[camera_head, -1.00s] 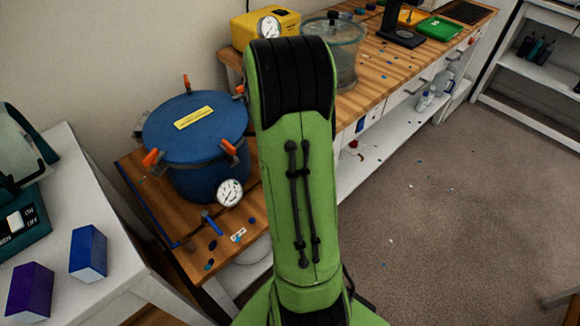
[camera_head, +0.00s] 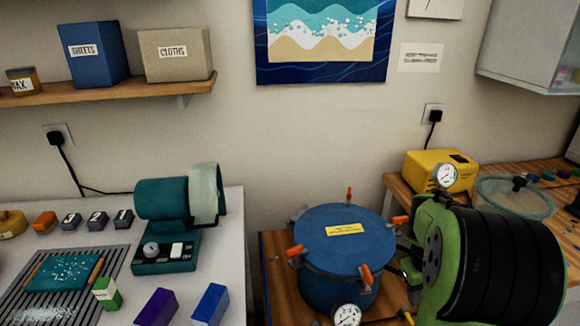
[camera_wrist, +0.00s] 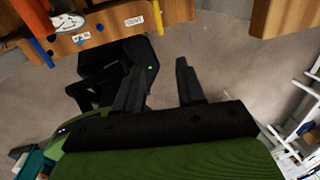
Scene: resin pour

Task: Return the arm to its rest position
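In the head view my green and black arm (camera_head: 490,260) is folded at the lower right, in front of the wooden bench. The gripper itself is hidden from that view.
A blue pressure pot (camera_head: 340,265) with orange-handled clamps stands close left of my arm. A yellow pump (camera_head: 437,172) and a clear lidded chamber (camera_head: 515,197) are behind it. A teal grinder (camera_head: 165,225) sits on the white table. Grey floor (camera_wrist: 225,70) is open below my gripper.

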